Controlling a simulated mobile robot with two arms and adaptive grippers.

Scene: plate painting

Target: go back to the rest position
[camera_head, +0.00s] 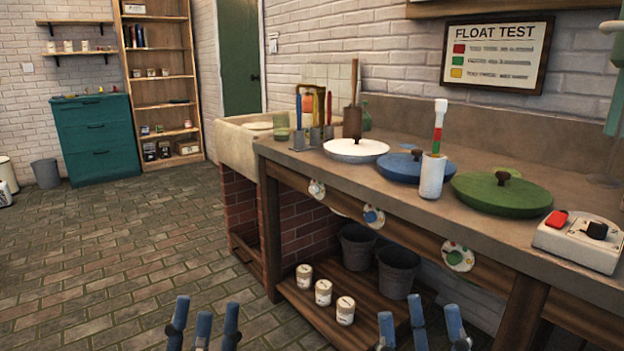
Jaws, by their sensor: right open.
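My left gripper (205,325) is at the bottom edge, left of centre, over the brick floor. Its blue fingers point up and stand apart, with nothing between them. My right gripper (422,327) is at the bottom edge, right of centre, in front of the workbench's lower shelf. Its blue fingers are also spread and empty. Only the finger ends show; the rest of both arms is out of view. Neither gripper appears to touch anything.
A long workbench (400,212) runs along the right, carrying white (340,152), blue (400,172) and green (478,199) lids, and a switch box (575,247). Jars (323,292) and buckets (397,275) stand on its lower shelf (300,300). The brick floor (110,250) at left is clear.

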